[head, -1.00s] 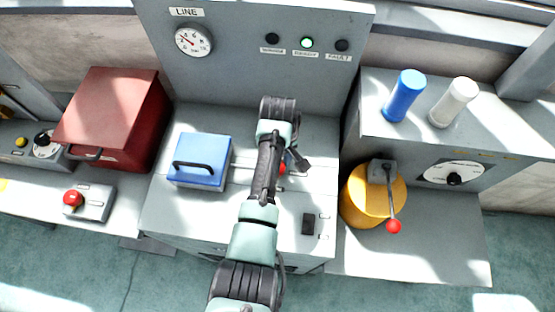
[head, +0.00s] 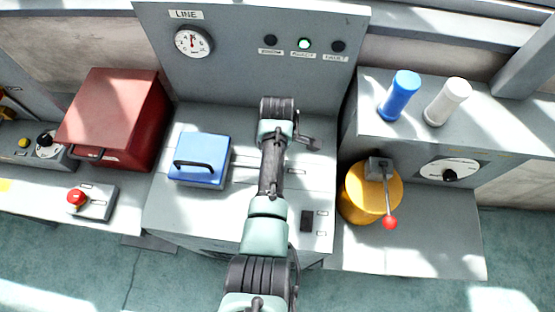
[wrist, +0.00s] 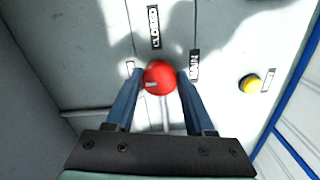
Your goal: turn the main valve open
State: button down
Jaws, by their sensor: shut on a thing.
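In the wrist view a round red knob (wrist: 158,77) sits between the two blue fingers of my gripper (wrist: 160,82), which is shut on it. A label reading "CLOSED" (wrist: 154,27) lies beyond the knob, and a label reading "MAIN" (wrist: 194,66) is to its right. In the head view my arm covers the knob and the fingers over the middle cabinet top.
A blue box with a black handle (head: 200,160) stands left of my arm. A yellow button (wrist: 249,84) is right of the knob. A LINE gauge (head: 193,42) and a lit green lamp (head: 305,45) are on the panel behind. A yellow drum (head: 362,195) with a red-tipped lever stands right.

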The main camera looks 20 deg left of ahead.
jog(key=shift+a+r, duration=0.1)
dwell(0.4)
jog(key=shift+c, duration=1.3)
grip_release()
notch_tip(320, 180, up, 13)
jog(key=shift+b, duration=0.4)
